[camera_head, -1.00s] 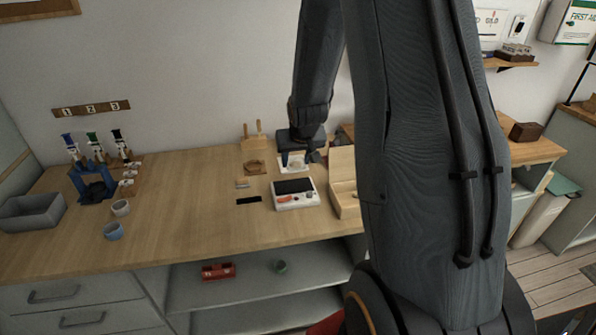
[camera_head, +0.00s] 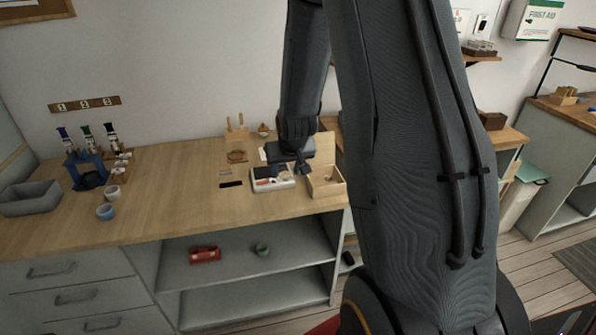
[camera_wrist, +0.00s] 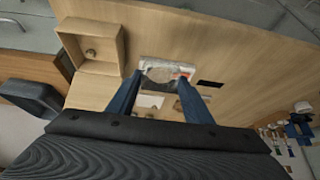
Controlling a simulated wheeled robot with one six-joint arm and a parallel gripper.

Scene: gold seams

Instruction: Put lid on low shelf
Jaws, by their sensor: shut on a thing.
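My gripper (camera_head: 303,170) hangs above the back of the worktop, over the white scale (camera_head: 265,184). In the wrist view its two blue fingers (camera_wrist: 160,80) are closed on a pale, roundish, flat thing (camera_wrist: 162,74), which looks like the lid. The white scale shows behind it, so its outline is hard to separate. In the head view the held thing is mostly hidden by the gripper. Below the worktop, an open cabinet has an upper shelf (camera_head: 228,271) and a lower shelf (camera_head: 255,303).
A red item (camera_head: 205,254) and a green cup (camera_head: 262,249) stand on the upper shelf; the lower one looks empty. An open wooden box (camera_head: 328,190) stands right of the scale.

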